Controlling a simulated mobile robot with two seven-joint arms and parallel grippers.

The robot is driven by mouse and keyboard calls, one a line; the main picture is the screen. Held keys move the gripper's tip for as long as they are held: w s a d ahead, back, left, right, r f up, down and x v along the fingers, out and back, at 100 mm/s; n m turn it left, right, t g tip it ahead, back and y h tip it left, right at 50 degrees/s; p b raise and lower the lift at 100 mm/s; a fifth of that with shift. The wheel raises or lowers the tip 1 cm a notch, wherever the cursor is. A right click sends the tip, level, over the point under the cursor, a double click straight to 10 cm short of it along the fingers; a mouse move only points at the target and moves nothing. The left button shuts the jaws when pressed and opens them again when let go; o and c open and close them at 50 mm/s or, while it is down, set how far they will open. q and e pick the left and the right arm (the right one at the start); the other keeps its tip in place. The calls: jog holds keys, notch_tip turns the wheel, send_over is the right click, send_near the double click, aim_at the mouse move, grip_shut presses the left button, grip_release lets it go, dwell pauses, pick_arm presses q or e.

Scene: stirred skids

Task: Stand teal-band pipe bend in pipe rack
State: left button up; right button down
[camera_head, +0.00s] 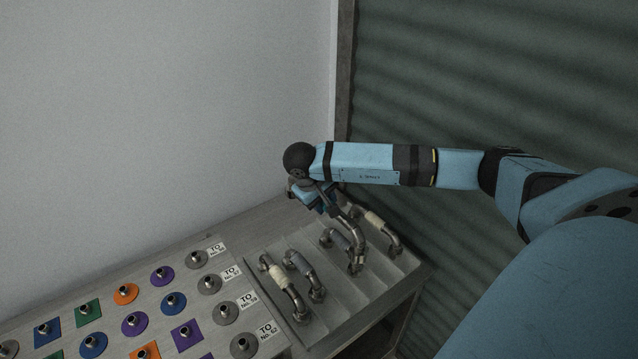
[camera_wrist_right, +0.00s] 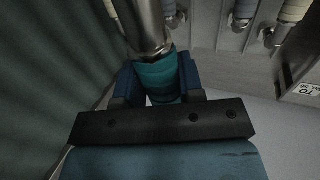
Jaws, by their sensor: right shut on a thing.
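The teal-band pipe bend (camera_wrist_right: 155,75) is a metal pipe with a teal band around it. In the right wrist view my right gripper (camera_wrist_right: 155,88) is shut on that band, one blue finger on each side. In the head view my right gripper (camera_head: 319,200) is over the far part of a grey ridged tray, which looks like the pipe rack (camera_head: 338,292). The held pipe (camera_head: 352,213) slants down from it toward the rack; whether it touches the rack or other pipes is unclear. My left gripper is out of view.
Several other pipe bends with cream or grey bands lie in the rack, including a cream one (camera_head: 278,277) and a grey one (camera_head: 300,263). A board with coloured discs, metal fittings and labels (camera_head: 248,301) is to the left. A corrugated shutter (camera_head: 480,80) stands behind.

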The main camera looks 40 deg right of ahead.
jog(key=shift+f, duration=0.35)
jog(key=shift+s+r, duration=0.1)
jog(key=shift+r, duration=0.1)
jog(key=shift+f+b, duration=0.45)
jog(key=shift+f, duration=0.15)
notch_tip(320, 180, down, 14)
jog(key=b, duration=1)
jog(key=shift+f, duration=0.15)
dwell(0.8)
dwell(0.4)
jog(key=shift+f, duration=0.3)
